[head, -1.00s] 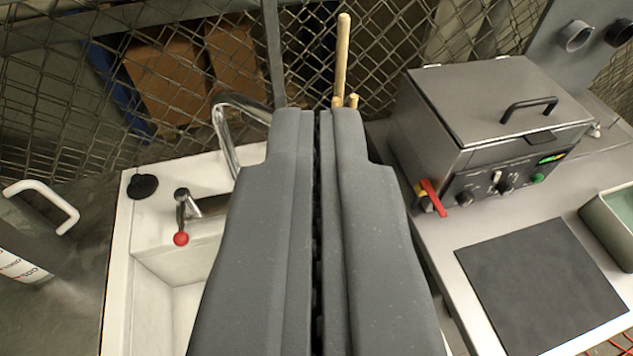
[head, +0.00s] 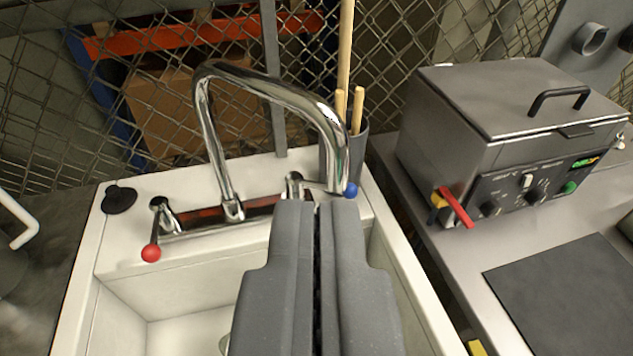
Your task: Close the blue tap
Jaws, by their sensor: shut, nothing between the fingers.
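The blue tap (head: 351,190) shows as a blue ball on a metal lever at the back right of the white sink. The lever points to the right, and its base is just beyond my gripper's tips. My gripper (head: 314,204) is shut and empty, over the sink, in front of the tap's base and left of the blue ball. I cannot tell whether it touches the tap. The curved chrome spout (head: 215,140) arches over the back of the sink, its end next to the blue ball. The red tap (head: 151,253) is at the left, its lever pointing forward.
A dark holder with wooden sticks (head: 358,140) stands behind the blue tap. A grey metal bath (head: 500,130) with a red lever stands on the right counter, beside a dark mat (head: 560,295). A black plug (head: 119,198) lies on the sink's left corner. Wire mesh closes the back.

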